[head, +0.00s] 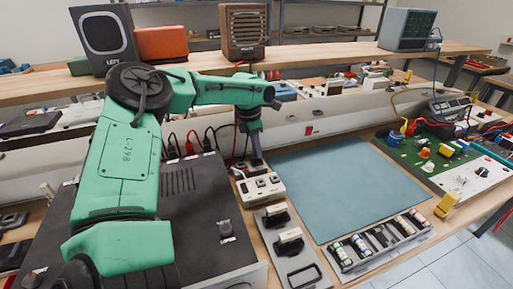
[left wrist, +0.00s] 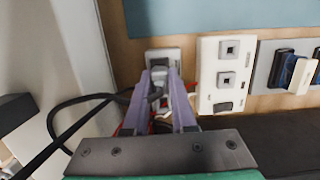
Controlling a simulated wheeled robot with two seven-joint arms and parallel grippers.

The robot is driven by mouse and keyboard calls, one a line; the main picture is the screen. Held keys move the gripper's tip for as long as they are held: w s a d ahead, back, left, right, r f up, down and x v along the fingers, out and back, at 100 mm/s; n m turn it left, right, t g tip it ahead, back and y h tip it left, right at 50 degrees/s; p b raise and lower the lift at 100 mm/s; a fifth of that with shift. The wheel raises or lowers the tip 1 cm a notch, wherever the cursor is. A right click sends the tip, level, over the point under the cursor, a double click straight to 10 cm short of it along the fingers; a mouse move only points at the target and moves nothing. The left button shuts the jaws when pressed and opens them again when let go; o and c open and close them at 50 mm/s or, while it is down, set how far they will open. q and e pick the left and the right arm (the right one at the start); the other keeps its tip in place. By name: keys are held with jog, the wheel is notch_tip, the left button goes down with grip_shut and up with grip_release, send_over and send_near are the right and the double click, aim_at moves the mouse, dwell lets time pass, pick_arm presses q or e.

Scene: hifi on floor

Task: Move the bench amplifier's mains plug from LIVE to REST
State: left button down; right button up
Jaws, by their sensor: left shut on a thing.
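My left gripper (head: 257,164) points down behind the white socket block (head: 262,189), near the rear edge of the bench. In the left wrist view its two pale purple fingers (left wrist: 162,78) are shut on a dark grey plug (left wrist: 157,93), largely hidden between them. Just beyond the fingertips is a small white socket plate (left wrist: 163,55); I cannot tell whether the plug touches it. The white socket block also shows to the right in the left wrist view (left wrist: 221,75), with two square outlets and a dark switch. I cannot read LIVE or REST. My right gripper is not in view.
Black and red cables (left wrist: 85,99) loop beside the fingers. A black amplifier-like case (head: 195,205) stands left of the block. Black holders with pale tags (head: 289,240) stand in front of it. A blue-grey mat (head: 345,185) is clear. A green circuit board (head: 430,150) lies right.

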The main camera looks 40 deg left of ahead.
pick_arm(q)
jog(key=shift+f, duration=0.2)
dwell(0.6)
jog(key=shift+f+b, duration=0.5)
jog(key=shift+f, duration=0.3)
dwell(0.6)
jog(key=c, duration=0.7)
grip_release()
jog(key=shift+o, duration=0.2)
notch_tip(320, 180, up, 19)
jog(key=s+a+p, duration=0.1)
jog(key=s+p, duration=0.1)
jog(key=p, duration=0.5)
jog(key=shift+r, duration=0.2)
